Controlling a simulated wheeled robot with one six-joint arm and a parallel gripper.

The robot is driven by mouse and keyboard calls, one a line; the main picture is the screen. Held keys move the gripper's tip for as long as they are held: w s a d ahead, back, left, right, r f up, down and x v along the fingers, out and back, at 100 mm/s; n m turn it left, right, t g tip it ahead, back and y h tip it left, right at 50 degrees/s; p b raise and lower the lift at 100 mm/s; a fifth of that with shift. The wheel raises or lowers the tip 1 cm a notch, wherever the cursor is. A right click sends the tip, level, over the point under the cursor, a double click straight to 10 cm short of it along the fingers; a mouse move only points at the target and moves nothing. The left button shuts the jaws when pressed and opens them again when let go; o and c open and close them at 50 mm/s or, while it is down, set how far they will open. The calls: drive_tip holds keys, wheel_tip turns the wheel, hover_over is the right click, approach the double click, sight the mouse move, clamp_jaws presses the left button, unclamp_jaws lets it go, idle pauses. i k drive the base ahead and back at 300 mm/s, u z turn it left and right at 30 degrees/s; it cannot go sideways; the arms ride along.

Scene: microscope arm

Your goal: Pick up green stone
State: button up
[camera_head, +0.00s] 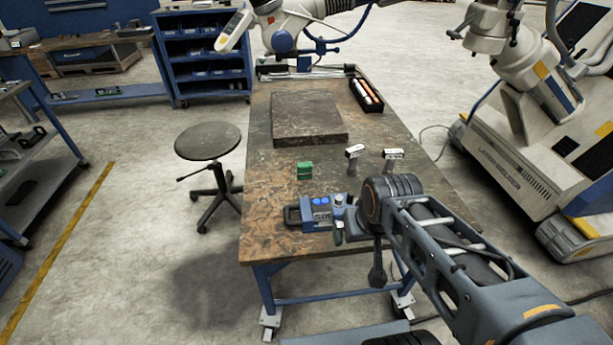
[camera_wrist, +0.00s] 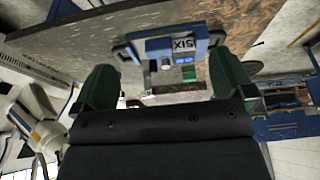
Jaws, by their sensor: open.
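The green stone (camera_head: 304,170) is a small green block on the wooden table (camera_head: 270,215), left of the middle. It also shows in the wrist view (camera_wrist: 189,72), beyond and between my fingers. My gripper (camera_head: 342,220) is over the near part of the table, to the right of and nearer than the stone, and apart from it. In the wrist view my gripper (camera_wrist: 165,85) has its two dark green fingers spread wide, with nothing held between them. The forearm and wrist hide part of the table's near right side.
A blue device marked SIX (camera_head: 322,213) lies beside my gripper. Two small white-topped pieces (camera_head: 354,153) (camera_head: 393,154) stand right of the stone. A flat brown slab (camera_head: 308,118) and a black tray (camera_head: 367,95) lie farther back. A stool (camera_head: 208,142) stands left of the table.

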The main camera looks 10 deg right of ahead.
sight(304, 170)
drive_tip(key=k, duration=1.65)
drive_tip(key=u, duration=1.3)
drive_tip(key=i, duration=4.65)
drive_tip(key=z, duration=3.4)
drive_tip(key=i, duration=0.9)
drive_tip(key=z, duration=0.05)
